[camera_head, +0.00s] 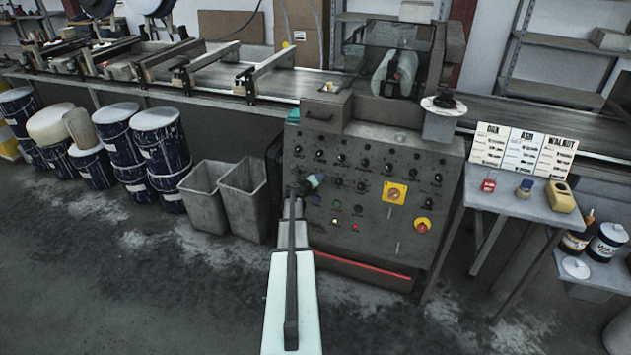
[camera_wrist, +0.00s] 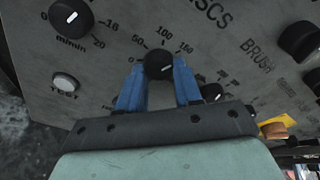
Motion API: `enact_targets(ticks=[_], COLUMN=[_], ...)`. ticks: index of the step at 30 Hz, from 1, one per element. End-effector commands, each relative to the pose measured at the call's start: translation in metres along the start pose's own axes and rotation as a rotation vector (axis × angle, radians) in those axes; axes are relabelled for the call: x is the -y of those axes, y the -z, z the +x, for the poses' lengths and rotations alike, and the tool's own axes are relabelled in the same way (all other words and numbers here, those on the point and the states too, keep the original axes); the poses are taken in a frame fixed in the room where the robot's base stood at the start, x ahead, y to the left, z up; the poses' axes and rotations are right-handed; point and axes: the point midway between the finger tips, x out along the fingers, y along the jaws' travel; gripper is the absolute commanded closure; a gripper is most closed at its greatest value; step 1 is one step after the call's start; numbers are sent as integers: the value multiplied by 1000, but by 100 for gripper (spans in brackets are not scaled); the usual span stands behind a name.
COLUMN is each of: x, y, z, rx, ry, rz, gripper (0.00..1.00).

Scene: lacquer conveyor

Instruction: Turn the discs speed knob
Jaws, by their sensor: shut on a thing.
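The discs speed knob (camera_wrist: 158,65) is a round black knob with a white mark. It sits on a grey panel by a printed scale with 50, 100 and 150, and partly visible lettering ending in "SCS". My gripper (camera_wrist: 159,72) has a blue finger on each side of the knob and is shut on it. In the head view my gripper (camera_head: 311,182) reaches the left part of the grey control panel (camera_head: 375,215); the knob is hidden there.
In the wrist view, a m/min knob (camera_wrist: 71,16) and a TEST button (camera_wrist: 65,83) lie left, and a brush knob (camera_wrist: 299,40) right. In the head view, the panel has a yellow switch (camera_head: 395,193) and a red knob (camera_head: 422,226). Grey bins (camera_head: 205,195) stand left.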

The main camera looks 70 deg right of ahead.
Motion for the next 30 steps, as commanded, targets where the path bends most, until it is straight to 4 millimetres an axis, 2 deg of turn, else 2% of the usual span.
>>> enact_targets(ticks=[18, 30], x=[1, 0], y=[2, 2], z=[1, 1], rx=[36, 53], ry=[-99, -148], rz=[570, 845], gripper=[96, 96])
